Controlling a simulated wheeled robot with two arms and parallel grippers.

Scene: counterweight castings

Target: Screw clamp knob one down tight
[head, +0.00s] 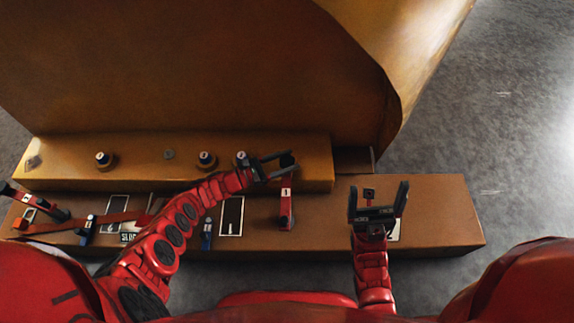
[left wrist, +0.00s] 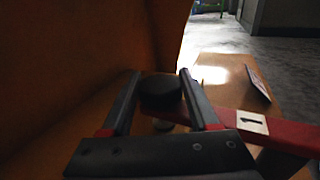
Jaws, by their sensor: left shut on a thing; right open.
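A dark round knob (head: 288,160) sits on the front ledge of the large orange casting, near its right end. It appears in the left wrist view (left wrist: 160,92) between the two fingers. My left gripper (head: 276,162) is shut on this knob from the left. A red clamp arm (head: 286,212) with a white label "1" lies just in front of the knob; it shows also in the left wrist view (left wrist: 285,137). The knob's lower part and its thread are hidden. My right gripper (head: 378,203) is open and empty above the right part of the lower bench.
The brown bench (head: 440,220) holds blue pieces (head: 88,230), a red strap (head: 90,222), a red-handled tool (head: 40,204) and dark framed panels (head: 232,214). The bench's right end is clear.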

